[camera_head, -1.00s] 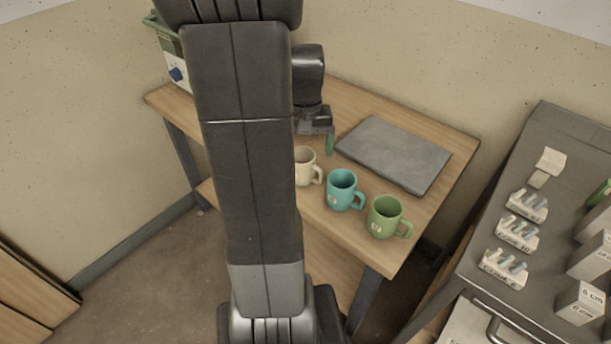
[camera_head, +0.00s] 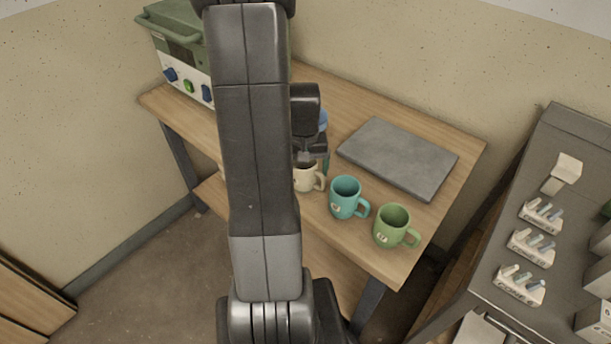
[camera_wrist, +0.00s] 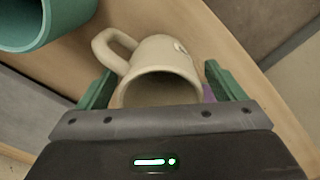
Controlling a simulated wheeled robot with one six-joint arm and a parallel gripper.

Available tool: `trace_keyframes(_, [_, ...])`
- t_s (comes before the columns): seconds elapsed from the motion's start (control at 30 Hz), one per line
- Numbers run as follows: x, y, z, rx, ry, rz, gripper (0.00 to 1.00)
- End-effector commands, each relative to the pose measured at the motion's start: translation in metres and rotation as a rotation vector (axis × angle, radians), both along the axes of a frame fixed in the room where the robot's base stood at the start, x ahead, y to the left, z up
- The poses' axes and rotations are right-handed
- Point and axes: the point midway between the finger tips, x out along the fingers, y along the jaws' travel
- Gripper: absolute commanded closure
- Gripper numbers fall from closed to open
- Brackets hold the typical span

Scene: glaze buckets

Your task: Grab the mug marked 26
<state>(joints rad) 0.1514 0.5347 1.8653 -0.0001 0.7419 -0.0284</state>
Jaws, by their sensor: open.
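Three mugs stand in a row along the wooden table's front side: a cream mug (camera_head: 305,180), a teal mug (camera_head: 347,198) and a green mug (camera_head: 392,226). Their small marks are too blurred to read surely. My gripper (camera_wrist: 160,82) is open, its green fingers on either side of the cream mug (camera_wrist: 165,60), which also shows in the wrist view with its handle toward the upper left. Contact cannot be told. In the head view my arm and gripper hide part of the cream mug. The teal mug (camera_wrist: 72,30) shows at the wrist view's upper left.
A grey slab (camera_head: 398,157) lies on the table (camera_head: 340,95) behind the mugs. A green-topped box with knobs (camera_head: 180,55) stands at the back left. A blue thing (camera_head: 323,121) is partly hidden behind my gripper. A grey bench (camera_head: 560,150) with pegged blocks is at right.

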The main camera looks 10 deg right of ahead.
Motion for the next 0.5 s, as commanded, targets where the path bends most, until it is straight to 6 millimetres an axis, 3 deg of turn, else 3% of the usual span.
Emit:
trace_keyframes(0.1, [0.0001,0.0,0.0004,0.0,0.0,0.0,0.13])
trace_keyframes(0.4, [0.0003,0.0,0.0009,0.0,-0.001,0.0,0.68])
trace_keyframes(0.5, [0.0003,0.0,0.001,0.0,-0.001,0.0,0.68])
